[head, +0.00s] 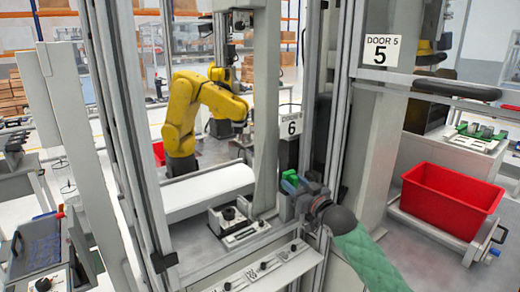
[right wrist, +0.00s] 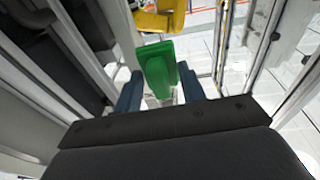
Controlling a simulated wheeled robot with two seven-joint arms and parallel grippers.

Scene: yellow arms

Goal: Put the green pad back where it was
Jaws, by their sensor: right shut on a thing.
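The green pad (right wrist: 158,68) is between the two blue-grey fingers of my right gripper (right wrist: 160,90) in the right wrist view. In the head view my right gripper (head: 294,188) is shut on the green pad (head: 289,178), near the aluminium door post. The pad is held above the bench level. My right arm comes in from the lower right. My left gripper is not in view.
A white fixture with a dark round part (head: 230,214) sits on the bench left of my right gripper. A yellow robot arm (head: 185,115) stands behind. A red bin (head: 450,200) is at the right. Aluminium posts (head: 345,100) rise close by my gripper.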

